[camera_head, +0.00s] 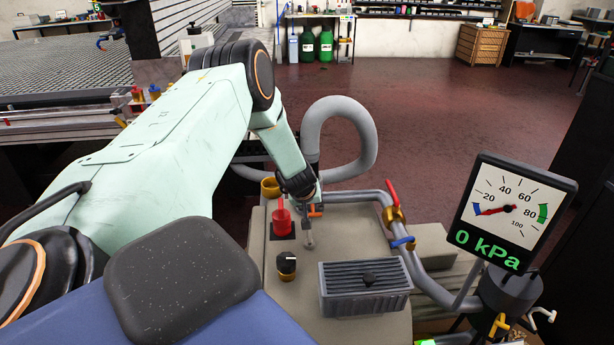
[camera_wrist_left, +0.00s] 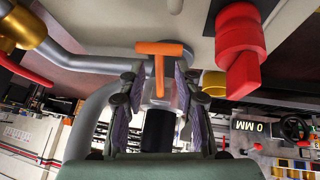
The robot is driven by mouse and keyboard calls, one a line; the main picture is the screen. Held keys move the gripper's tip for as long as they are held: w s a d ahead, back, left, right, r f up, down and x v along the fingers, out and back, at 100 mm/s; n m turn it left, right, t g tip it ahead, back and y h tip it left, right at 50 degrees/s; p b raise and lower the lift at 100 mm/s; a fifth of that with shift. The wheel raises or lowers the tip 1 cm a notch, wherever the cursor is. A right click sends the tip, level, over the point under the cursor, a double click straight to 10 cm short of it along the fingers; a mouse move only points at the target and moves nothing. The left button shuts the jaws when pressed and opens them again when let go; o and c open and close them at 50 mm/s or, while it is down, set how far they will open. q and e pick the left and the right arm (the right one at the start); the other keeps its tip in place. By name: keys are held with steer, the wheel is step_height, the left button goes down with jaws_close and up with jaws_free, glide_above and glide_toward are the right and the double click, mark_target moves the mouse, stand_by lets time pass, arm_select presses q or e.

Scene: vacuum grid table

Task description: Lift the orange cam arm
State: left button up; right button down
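The orange cam arm (camera_wrist_left: 166,49) is T-shaped. In the wrist view its crossbar shows beyond my left fingertips, and its stem (camera_wrist_left: 159,75) runs back between the fingers. In the head view only a small orange piece (camera_head: 316,211) shows beside my left gripper (camera_head: 308,205), which hides the rest. My left gripper (camera_wrist_left: 158,92) is open, with a finger on each side of the stem and visible gaps. Whether either finger touches it is hard to tell. My right gripper is in neither view.
A red knob (camera_head: 282,221) stands close left of my left gripper, and a black dial (camera_head: 286,264) is nearer. A ribbed grey box (camera_head: 364,286) sits at right. Grey pipes carry a red-handled valve (camera_head: 393,203). A gauge (camera_head: 511,211) reads 0 kPa.

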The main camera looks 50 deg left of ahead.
arm_select(q)
steer(key=v, duration=0.8)
